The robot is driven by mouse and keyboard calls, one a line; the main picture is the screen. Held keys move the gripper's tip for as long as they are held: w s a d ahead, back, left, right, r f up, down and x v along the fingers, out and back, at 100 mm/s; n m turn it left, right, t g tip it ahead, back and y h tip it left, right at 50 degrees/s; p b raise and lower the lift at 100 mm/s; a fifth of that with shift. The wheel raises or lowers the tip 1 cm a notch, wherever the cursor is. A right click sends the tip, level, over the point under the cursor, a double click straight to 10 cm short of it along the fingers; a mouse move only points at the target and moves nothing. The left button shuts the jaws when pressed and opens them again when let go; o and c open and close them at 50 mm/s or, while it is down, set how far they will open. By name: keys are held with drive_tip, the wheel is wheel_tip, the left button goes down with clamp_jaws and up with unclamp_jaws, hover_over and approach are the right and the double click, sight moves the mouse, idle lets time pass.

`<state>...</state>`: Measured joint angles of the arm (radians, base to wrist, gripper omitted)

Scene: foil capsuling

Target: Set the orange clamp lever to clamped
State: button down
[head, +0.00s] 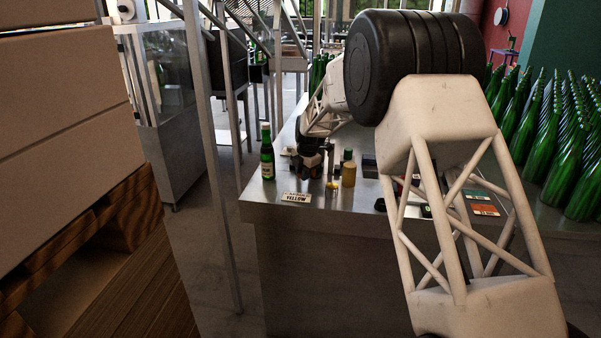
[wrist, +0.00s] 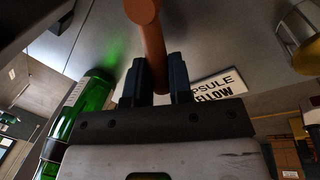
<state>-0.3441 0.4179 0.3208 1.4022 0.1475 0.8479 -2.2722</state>
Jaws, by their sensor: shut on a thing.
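The orange clamp lever (wrist: 152,45) shows in the wrist view as a rod with a round knob end at the top. It passes between the two dark fingers of my gripper (wrist: 157,80), which is shut on it. In the head view my gripper (head: 308,168) is low over the front part of the metal table, just right of a green bottle. I cannot make out the lever in the head view, nor the rest of the clamp.
The upright green bottle (head: 267,157) stands close left of my gripper; it also shows in the wrist view (wrist: 88,112). A white label card (head: 296,197) lies near the table's (head: 262,205) front edge. Many green bottles (head: 545,140) crowd the right.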

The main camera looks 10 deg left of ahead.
drive_tip(key=shift+s+d+n, duration=0.15)
drive_tip(key=shift+d+n, duration=0.35)
drive_tip(key=shift+n, duration=0.5)
drive_tip(key=c, duration=1)
unclamp_jaws()
drive_tip(key=shift+c, duration=0.2)
drive_tip(key=shift+r, duration=0.15)
wheel_tip(320, 180, up, 7)
drive_tip(key=d, duration=0.1)
drive_tip(key=shift+s+d+r, duration=0.2)
drive_tip(key=shift+s, duration=0.15)
